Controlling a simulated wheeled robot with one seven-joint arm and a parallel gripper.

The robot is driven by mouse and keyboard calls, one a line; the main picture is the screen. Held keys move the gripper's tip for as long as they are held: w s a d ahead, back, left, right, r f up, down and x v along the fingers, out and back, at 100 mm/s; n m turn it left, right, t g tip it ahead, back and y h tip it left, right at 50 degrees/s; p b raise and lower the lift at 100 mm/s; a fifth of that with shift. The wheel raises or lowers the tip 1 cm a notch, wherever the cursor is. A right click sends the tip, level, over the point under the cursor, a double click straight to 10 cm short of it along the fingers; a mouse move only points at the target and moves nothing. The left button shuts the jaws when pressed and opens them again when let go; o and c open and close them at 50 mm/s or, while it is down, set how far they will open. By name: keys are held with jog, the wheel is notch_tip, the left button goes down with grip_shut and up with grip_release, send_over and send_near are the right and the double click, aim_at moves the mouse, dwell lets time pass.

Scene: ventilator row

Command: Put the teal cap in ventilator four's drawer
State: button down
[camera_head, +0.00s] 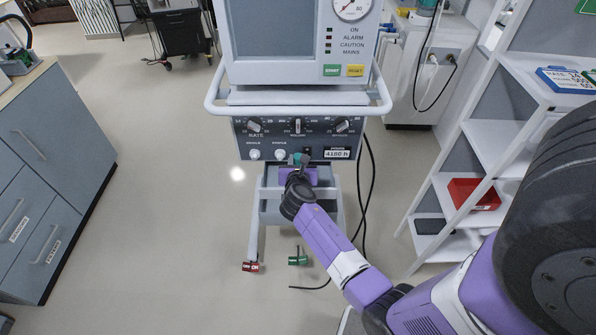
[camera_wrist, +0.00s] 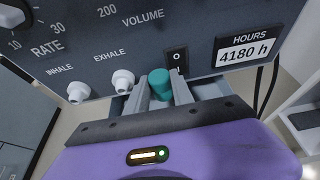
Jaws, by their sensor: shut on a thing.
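The teal cap (camera_wrist: 160,84) is between the two fingers of my gripper (camera_wrist: 163,92) in the wrist view. My gripper (camera_head: 298,164) is shut on it, just in front of the lower edge of the ventilator's dark control panel (camera_head: 270,140). The cap (camera_head: 297,158) is small in the head view. The ventilator (camera_head: 292,97) stands upright ahead, with an hours label reading 4180 h. Below the panel is a grey tray or drawer-like part (camera_head: 271,207), partly hidden by my gripper and arm; I cannot tell whether it is a drawer. No number four is legible.
A white handrail (camera_head: 217,107) wraps around the ventilator. Black cables hang at its right. A blue-grey cabinet (camera_head: 50,150) stands left, a white shelf rack (camera_head: 495,140) right. The floor between is open.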

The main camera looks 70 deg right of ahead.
notch_tip(320, 180, down, 6)
jog(key=shift+a+r+b, duration=0.15)
jog(key=shift+r+b, duration=0.05)
jog(key=shift+b, duration=0.55)
jog(key=shift+w+d+f, duration=0.1)
jog(key=shift+d+f, duration=0.25)
jog(key=shift+f, duration=0.1)
jog(key=shift+f, duration=0.1)
jog(key=c, duration=1.1)
grip_release()
